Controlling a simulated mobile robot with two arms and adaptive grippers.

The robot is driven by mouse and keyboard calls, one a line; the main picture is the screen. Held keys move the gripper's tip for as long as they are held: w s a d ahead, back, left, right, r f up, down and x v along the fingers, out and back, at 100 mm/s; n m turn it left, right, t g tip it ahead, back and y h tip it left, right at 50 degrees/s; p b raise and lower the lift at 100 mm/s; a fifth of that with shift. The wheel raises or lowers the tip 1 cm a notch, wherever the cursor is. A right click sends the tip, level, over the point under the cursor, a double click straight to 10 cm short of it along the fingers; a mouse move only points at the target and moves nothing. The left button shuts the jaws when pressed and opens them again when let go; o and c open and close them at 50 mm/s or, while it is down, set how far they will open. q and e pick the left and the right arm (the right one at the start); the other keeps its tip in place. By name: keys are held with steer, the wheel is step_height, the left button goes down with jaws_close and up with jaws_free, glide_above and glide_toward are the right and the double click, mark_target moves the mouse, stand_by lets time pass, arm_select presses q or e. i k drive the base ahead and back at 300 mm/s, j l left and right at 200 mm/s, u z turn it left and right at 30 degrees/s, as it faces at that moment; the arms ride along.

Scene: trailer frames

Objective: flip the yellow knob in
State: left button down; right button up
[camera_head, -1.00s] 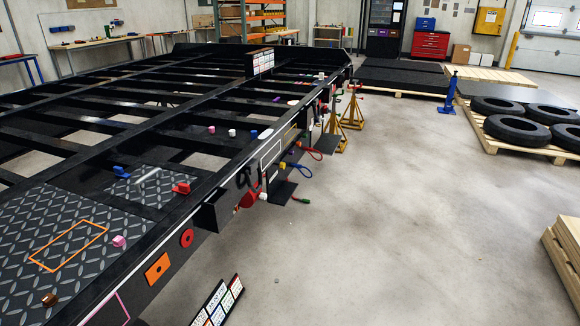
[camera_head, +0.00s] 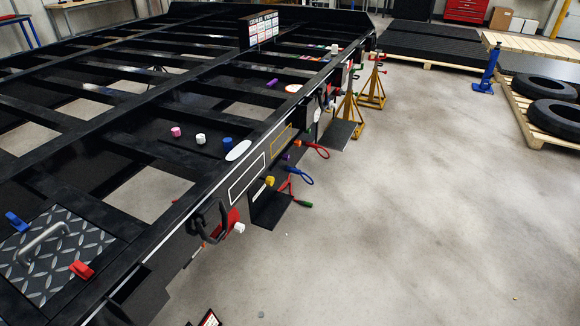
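A small yellow knob (camera_head: 269,181) sits on the outer side of the black trailer frame (camera_head: 140,262), just right of a white outlined rectangle. Whether the yellow knob is in or out is too small to tell. Neither of my grippers shows in the head view.
A black plate (camera_head: 270,208) juts out below the knob. A white knob (camera_head: 239,228) with a red part is nearer on the same side. Yellow stands (camera_head: 372,90) stand farther back. The concrete floor (camera_head: 400,220) to the right is mostly clear.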

mark_target(269, 180)
steer(key=i+l, duration=0.2)
steer(key=i, duration=0.35)
steer(key=i+l, duration=0.2)
steer(key=i, duration=0.4)
